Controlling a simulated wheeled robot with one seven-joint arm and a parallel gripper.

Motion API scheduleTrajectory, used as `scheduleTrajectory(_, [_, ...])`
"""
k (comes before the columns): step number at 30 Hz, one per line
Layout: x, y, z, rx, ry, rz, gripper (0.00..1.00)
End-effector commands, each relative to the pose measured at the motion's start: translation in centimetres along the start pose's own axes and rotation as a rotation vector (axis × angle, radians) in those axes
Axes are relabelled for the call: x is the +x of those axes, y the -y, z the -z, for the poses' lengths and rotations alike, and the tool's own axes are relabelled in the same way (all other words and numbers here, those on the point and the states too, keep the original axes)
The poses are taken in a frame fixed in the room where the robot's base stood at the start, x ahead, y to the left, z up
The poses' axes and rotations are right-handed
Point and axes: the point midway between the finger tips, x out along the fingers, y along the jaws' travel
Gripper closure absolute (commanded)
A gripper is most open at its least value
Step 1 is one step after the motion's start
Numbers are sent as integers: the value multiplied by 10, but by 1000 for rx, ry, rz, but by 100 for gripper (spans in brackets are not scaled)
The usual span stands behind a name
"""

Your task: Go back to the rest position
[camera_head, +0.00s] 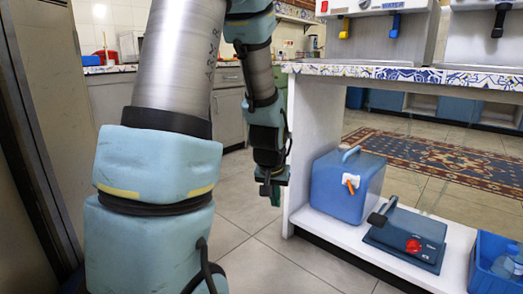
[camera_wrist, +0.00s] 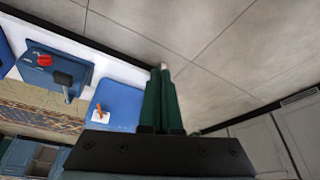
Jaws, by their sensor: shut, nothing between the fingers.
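My gripper (camera_head: 274,194) hangs at the end of my arm, in the middle of the head view, pointing down. It is in the air just left of the white end panel of the shelf unit (camera_head: 309,150). In the wrist view my gripper (camera_wrist: 163,70) shows its two green fingers together, with nothing between them. The tiled floor (camera_wrist: 190,30) is beyond the fingertips.
A blue box with an orange-and-white tap (camera_head: 335,195) and a dark blue device with a red knob (camera_head: 405,240) stand on the low shelf. A blue crate (camera_head: 484,262) holds clear bottles. Tiled floor (camera_head: 290,265) is free in front. Grey cabinets (camera_head: 228,110) stand behind.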

Motion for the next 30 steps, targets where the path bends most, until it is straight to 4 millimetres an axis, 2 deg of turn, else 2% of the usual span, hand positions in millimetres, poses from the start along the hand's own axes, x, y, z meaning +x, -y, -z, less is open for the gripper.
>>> scheduleTrajectory(1, [-19,17,-13,-35,30,12,100])
scheduleTrajectory(4, [-44,40,-42,-89,97,28,100])
scheduleTrajectory(9, [-83,64,-88,-169,193,43,100])
scheduleTrajectory(12, [-105,72,-110,-206,241,47,100])
scheduleTrajectory(22, [-161,70,-82,-196,237,45,100])
scheduleTrajectory(26, [-194,70,-69,-196,236,45,100])
scheduleTrajectory(30, [-236,70,-52,-196,236,45,100])
